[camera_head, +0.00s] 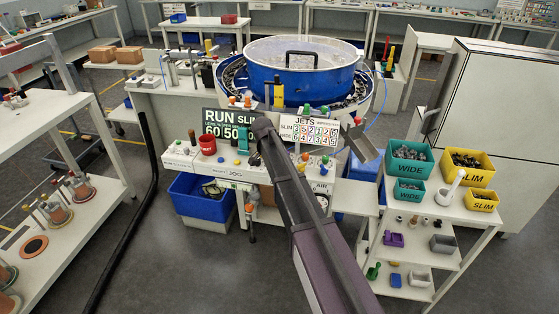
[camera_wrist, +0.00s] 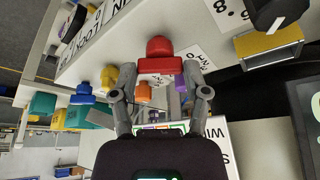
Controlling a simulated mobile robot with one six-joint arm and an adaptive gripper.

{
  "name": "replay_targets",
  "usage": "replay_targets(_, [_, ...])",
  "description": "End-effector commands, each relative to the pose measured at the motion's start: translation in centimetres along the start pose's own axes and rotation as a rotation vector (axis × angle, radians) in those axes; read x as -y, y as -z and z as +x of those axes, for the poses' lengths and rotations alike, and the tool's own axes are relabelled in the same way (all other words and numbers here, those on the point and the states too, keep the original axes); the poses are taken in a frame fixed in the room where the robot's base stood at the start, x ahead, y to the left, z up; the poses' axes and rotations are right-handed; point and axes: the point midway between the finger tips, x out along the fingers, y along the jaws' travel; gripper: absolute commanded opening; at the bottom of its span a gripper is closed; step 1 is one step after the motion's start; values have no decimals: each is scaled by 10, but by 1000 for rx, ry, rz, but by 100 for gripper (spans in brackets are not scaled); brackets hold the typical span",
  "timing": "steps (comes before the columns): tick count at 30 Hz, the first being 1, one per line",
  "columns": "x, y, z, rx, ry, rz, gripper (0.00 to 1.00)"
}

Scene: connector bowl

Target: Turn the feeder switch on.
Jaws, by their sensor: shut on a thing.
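My gripper (camera_wrist: 160,74) is shut on a red switch cap (camera_wrist: 158,62), with one finger on each side of its wide base. The cap has a rounded top and sits over a white labelled panel (camera_wrist: 95,50). The label beside it is partly covered and cannot be read in full, so I cannot tell its on or off position. In the head view my arm reaches to the white console (camera_head: 180,158) below the blue bowl (camera_head: 300,75). There my arm hides the fingertips and the cap between them.
Close to my fingers are an orange knob (camera_wrist: 143,92), a yellow knob (camera_wrist: 108,77) and a blue knob (camera_wrist: 84,93). The RUN display (camera_head: 228,129) and JETS board (camera_head: 316,131) rise behind the console. Teal bins (camera_head: 409,166) stand right.

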Motion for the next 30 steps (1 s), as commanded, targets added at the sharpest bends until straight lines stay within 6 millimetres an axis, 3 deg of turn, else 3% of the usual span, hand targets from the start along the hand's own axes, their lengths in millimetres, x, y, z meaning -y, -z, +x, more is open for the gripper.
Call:
replay_targets(9, [-1,0,0,2,-60,133,12])
replay_targets(24, [-2,-1,0,3,-70,157,12])
replay_targets(25, [-2,0,1,3,-70,157,66])
replay_targets(28, [-2,0,0,3,-69,156,94])
replay_targets(30, [-1,0,0,2,-68,156,94])
